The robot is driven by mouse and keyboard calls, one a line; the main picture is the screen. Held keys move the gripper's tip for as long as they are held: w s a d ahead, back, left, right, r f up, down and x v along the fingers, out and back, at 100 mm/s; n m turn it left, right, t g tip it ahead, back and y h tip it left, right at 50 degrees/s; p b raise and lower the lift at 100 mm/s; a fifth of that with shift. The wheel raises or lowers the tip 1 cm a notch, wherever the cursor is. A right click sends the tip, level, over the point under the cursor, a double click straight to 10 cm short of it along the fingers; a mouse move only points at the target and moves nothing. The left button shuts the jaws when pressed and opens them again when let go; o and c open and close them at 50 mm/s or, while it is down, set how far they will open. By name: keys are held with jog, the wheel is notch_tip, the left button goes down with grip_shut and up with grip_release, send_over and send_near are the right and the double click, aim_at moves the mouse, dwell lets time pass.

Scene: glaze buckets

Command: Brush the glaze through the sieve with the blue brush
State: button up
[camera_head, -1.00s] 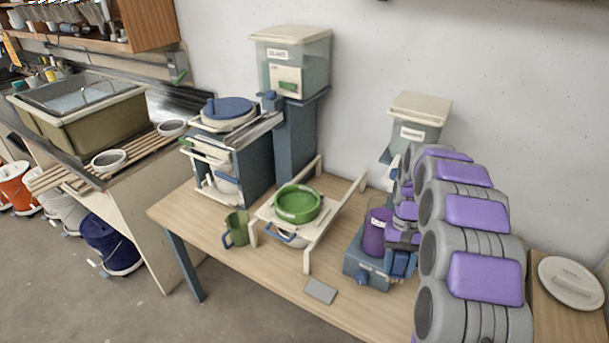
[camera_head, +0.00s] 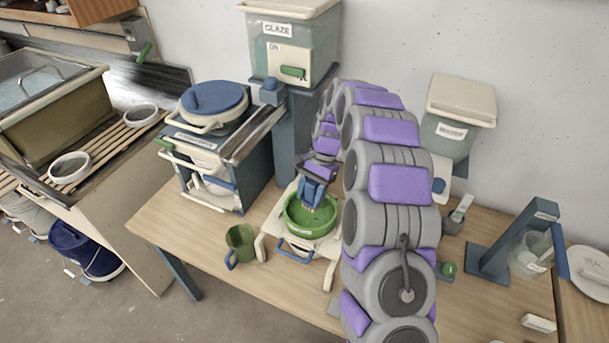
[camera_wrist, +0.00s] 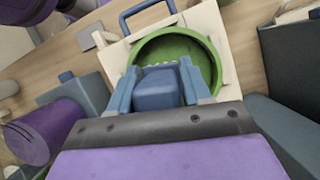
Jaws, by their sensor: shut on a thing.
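The green round sieve (camera_head: 312,220) sits on a cream stand (camera_head: 333,262) on the wooden table. A blue handle (camera_head: 295,252) of a vessel shows below it. My gripper (camera_head: 312,192) is directly over the sieve, pointing down. It is shut on the blue brush (camera_wrist: 157,88), a blue block between the fingers in the wrist view. Pale bristles show at its lower end in the sieve. Whether they touch the mesh I cannot tell. The sieve also shows in the wrist view (camera_wrist: 188,45), its mesh partly hidden by the brush and fingers.
A green mug (camera_head: 240,243) stands left of the sieve. A blue rack (camera_head: 215,165) with a lidded pot is behind it. The glaze dispenser (camera_head: 290,45) stands at the back. A blue stand (camera_head: 515,245) with a clear jar is at right.

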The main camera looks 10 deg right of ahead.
aim_at(308, 217)
jog(key=m, duration=0.1)
jog(key=r+m+t, duration=0.1)
jog(key=w+m+y, duration=0.1)
jog(key=m, duration=0.1)
jog(key=shift+w+d+r+p, duration=0.1)
jog(key=shift+d+r+p, duration=0.1)
jog(key=shift+r+p, duration=0.1)
jog(key=shift+w+r+m+t, duration=0.1)
jog(key=shift+w+m+t, duration=0.1)
jog(key=shift+m+t, duration=0.3)
jog(key=shift+w+m, duration=0.2)
jog(key=shift+m, duration=0.3)
jog(key=shift+w+a+f, duration=0.1)
jog(key=shift+a+f, duration=0.1)
jog(key=shift+a, duration=0.15)
jog(key=shift+a+f, duration=0.2)
jog(key=shift+f, duration=0.15)
jog(key=f+b, duration=0.1)
jog(key=f, duration=0.1)
jog(key=d+f+b, duration=0.1)
jog(key=b, duration=0.1)
jog(key=shift+f, duration=0.35)
jog(key=f+b, duration=0.3)
jog(key=f, duration=0.1)
jog(key=shift+a, duration=0.3)
jog(key=shift+f+b, duration=0.15)
jog(key=shift+b, duration=0.2)
jog(key=shift+d, duration=0.1)
